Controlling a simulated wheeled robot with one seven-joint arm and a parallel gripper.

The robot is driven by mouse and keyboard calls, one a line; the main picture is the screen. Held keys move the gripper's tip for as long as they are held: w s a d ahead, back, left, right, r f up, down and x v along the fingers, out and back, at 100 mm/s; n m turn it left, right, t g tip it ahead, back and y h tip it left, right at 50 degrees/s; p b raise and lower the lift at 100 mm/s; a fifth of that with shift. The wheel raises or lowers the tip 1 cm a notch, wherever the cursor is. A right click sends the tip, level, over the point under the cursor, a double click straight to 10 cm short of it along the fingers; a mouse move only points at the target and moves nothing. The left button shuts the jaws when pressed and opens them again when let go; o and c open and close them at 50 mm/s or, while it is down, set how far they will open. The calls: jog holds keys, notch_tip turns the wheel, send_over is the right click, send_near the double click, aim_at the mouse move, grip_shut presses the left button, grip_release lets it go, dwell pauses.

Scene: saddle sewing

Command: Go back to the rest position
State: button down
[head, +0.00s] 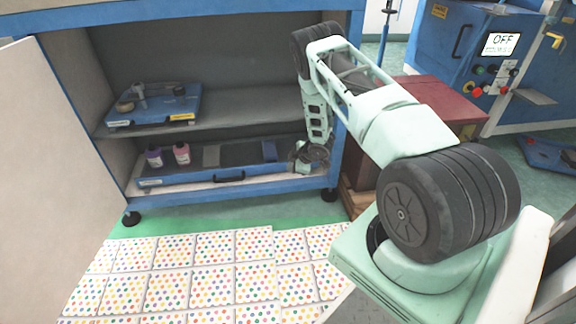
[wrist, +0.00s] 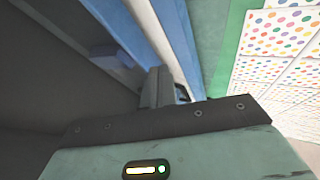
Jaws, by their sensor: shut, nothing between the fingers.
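My arm reaches from the right side of the head view toward the open blue cabinet (head: 334,185). My gripper (head: 297,163) hangs low at the cabinet's right side, by the right end of the lower blue tray (head: 205,183). Its fingers are too small there to make out. In the wrist view my gripper (wrist: 160,86) shows shut and empty, in front of blue edges (wrist: 178,45) that run across the picture. I cannot tell whether the fingers touch the tray or the cabinet.
A blue device (head: 160,108) sits on the shelf above. A red cabinet (head: 433,97) stands to the right. Dotted tiles (head: 205,282) cover the floor in front.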

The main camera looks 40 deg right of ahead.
jog(key=p+v, duration=0.1)
jog(key=v, duration=0.4)
jog(key=shift+p, duration=0.35)
jog(key=w+a+r+m, duration=0.1)
jog(key=w+a+r, duration=0.2)
jog(key=a+r, duration=0.4)
jog(key=w+a+r+m, duration=0.1)
jog(key=w+a+r, duration=0.2)
jog(key=a+r, duration=0.45)
jog(key=s+a+r+m+g, duration=0.1)
jog(key=s+a+r, duration=0.2)
jog(key=a+r, duration=0.3)
jog(key=s+a+r+g, duration=0.1)
jog(key=s+a+r, duration=0.15)
jog(key=a, duration=0.65)
jog(key=s+a+r+g, duration=0.3)
jog(key=s+a+r, duration=0.5)
jog(key=s+a, duration=0.3)
jog(key=s+a+r+g+p, duration=0.1)
jog(key=s+a+r, duration=0.15)
jog(key=s, duration=0.85)
jog(key=s+a+r+g, duration=0.1)
jog(key=s+r, duration=0.3)
jog(key=s, duration=0.6)
notch_tip(320, 180, up, 36)
jog(key=p, duration=3.6)
jog(key=shift+n+p, duration=0.3)
jog(key=shift+p, duration=0.1)
